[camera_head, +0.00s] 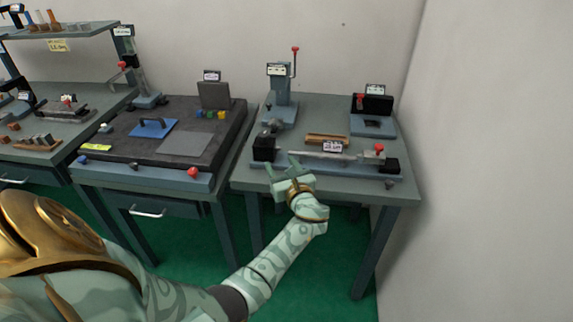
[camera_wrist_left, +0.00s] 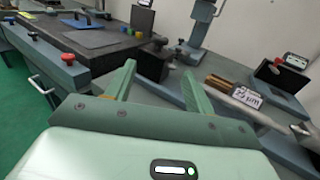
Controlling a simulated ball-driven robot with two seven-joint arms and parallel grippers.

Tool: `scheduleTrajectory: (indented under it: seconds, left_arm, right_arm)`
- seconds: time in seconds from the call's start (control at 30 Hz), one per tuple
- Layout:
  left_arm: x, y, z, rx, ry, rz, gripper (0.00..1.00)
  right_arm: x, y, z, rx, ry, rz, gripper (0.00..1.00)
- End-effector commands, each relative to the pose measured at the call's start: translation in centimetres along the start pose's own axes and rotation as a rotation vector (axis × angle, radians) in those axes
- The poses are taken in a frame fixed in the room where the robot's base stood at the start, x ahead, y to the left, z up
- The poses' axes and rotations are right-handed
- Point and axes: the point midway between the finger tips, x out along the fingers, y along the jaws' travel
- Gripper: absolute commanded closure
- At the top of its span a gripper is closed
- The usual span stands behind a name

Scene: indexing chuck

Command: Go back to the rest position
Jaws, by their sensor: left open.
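My left gripper (camera_head: 283,171) is open and empty at the front edge of the right-hand table. In the left wrist view its two green fingers (camera_wrist_left: 158,88) stand apart with nothing between them. The likely indexing chuck is a grey device (camera_head: 281,100) with a red-knobbed lever, standing at the back left of that table; its upright also shows in the left wrist view (camera_wrist_left: 203,22). A long bar fixture (camera_head: 318,165) with a black block at each end and a red knob lies along the table's front, just beyond the fingers. My right gripper is not in view.
A small device with a black back plate (camera_head: 373,104) stands at the right rear. A brown wooden strip (camera_head: 327,140) lies mid-table. The middle bench (camera_head: 121,174) holds a dark slab, a blue plate (camera_head: 153,128) and small coloured blocks (camera_head: 211,114). A bare wall (camera_head: 480,150) bounds the right.

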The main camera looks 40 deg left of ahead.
Motion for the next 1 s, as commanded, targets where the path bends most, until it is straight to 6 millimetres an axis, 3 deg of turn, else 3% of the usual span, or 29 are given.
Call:
scheduleTrajectory:
  seconds: [0.27, 0.37, 0.47, 0.57, 0.6, 0.67, 0.8, 0.9, 1.0]
  left_arm:
    - [-0.1, 0.0, -0.1, -0.002, 0.003, -0.002, 0.46]
    - [-0.5, 0.1, -2.0, -0.026, 0.047, -0.022, 0.46]
    - [-1.8, 0.6, -7.1, -0.098, 0.172, -0.064, 0.46]
    - [-4.8, 2.1, -14.7, -0.226, 0.375, -0.09, 0.46]
    - [-6.4, 3.0, -18.0, -0.286, 0.468, -0.087, 0.46]
    - [-9.0, 4.7, -22.6, -0.383, 0.606, -0.06, 0.46]
    - [-16.3, 10.4, -31.8, -0.61, 0.902, 0.093, 0.46]
    - [-22.0, 15.6, -37.0, -0.779, 1.076, 0.283, 0.46]
    - [-27.9, 21.4, -40.8, -0.954, 1.194, 0.531, 0.46]
  right_arm:
    - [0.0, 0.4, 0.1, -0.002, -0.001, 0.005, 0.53]
    - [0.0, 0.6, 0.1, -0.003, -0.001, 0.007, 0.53]
    - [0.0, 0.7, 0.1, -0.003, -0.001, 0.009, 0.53]
    - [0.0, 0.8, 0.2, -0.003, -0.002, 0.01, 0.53]
    - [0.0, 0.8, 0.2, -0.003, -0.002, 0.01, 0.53]
    - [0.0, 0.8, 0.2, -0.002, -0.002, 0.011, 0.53]
    - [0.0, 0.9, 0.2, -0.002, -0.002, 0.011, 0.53]
    - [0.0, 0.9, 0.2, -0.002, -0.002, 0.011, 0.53]
    - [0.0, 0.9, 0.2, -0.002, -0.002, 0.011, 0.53]
